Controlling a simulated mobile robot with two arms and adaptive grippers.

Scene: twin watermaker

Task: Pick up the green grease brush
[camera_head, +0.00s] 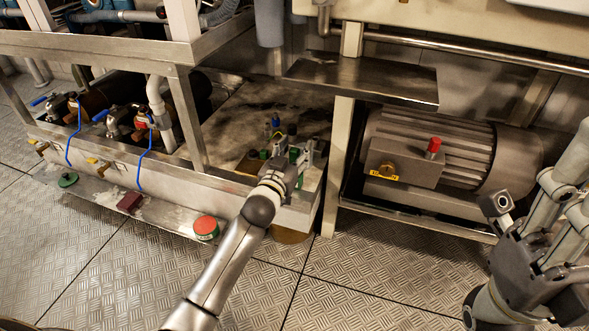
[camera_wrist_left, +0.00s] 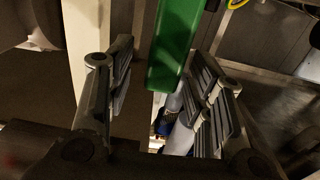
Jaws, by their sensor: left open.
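The green grease brush (camera_wrist_left: 178,45) shows in the left wrist view as a green block-like handle. It lies between the two fingers, nearer the right one, with gaps on both sides. My left gripper (camera_head: 297,158) is open at the cluttered corner of the metal shelf in the head view. Green parts show beside its fingers there, but I cannot tell which belong to the brush. The brush's far end is cut off in the wrist view. My right arm shows at the right edge of the head view; its finger state is unclear.
Bottles with blue and green caps (camera_head: 276,126) stand just behind my left gripper. A post (camera_head: 335,150) rises close to its right, under a metal ledge (camera_head: 362,80). A motor (camera_head: 450,150) sits farther right. A red-topped round container (camera_head: 206,227) is on the lower ledge.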

